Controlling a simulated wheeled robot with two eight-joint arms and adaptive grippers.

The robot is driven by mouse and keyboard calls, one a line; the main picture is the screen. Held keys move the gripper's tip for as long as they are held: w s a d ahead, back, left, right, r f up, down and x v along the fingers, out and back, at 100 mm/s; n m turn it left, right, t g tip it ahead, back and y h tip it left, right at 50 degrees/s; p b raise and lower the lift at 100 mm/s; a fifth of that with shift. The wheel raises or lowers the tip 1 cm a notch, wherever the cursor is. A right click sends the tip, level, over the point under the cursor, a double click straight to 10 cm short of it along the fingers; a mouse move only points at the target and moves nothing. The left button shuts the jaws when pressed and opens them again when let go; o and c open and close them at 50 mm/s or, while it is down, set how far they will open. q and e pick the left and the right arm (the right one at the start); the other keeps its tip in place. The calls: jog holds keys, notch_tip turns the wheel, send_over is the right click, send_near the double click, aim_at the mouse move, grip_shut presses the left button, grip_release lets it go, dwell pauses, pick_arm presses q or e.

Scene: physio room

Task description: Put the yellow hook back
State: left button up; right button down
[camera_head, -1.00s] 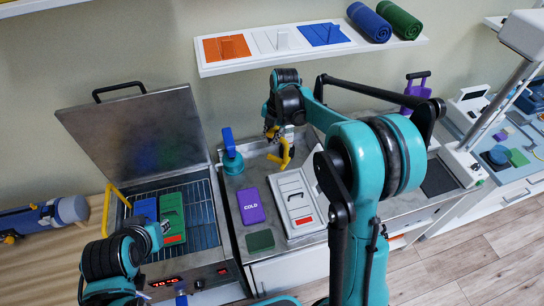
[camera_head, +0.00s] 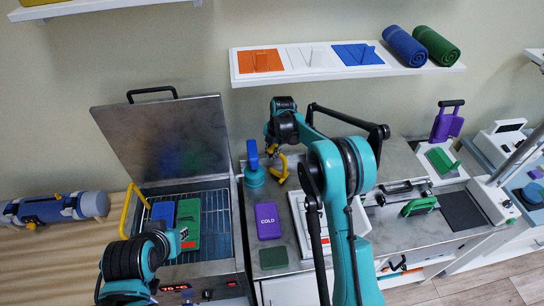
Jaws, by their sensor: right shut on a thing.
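The yellow hook (camera_head: 280,168) is in the jaws of my right gripper (camera_head: 276,152), at the middle of the head view. My right gripper is shut on it, just right of the blue-and-teal bottle-like object (camera_head: 254,168). The hook appears above the steel counter; I cannot tell whether it touches anything. The gripper's fingers are small and partly hidden by the wrist. My left arm comes in at the lower left, by the open steel heater; its fingers do not show clearly.
The open heater (camera_head: 190,184) holds blue and green packs; a yellow handle (camera_head: 127,211) is at its left. A purple COLD pack (camera_head: 268,220) and dark green block (camera_head: 274,258) lie on the counter. A white shelf (camera_head: 350,72) hangs above. My right arm partly hides a white tray (camera_head: 361,220).

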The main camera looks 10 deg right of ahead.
jog(key=shift+f, duration=0.55)
jog(key=shift+f, duration=0.15)
jog(key=c, duration=1.5)
grip_release()
jog(key=shift+o, duration=0.2)
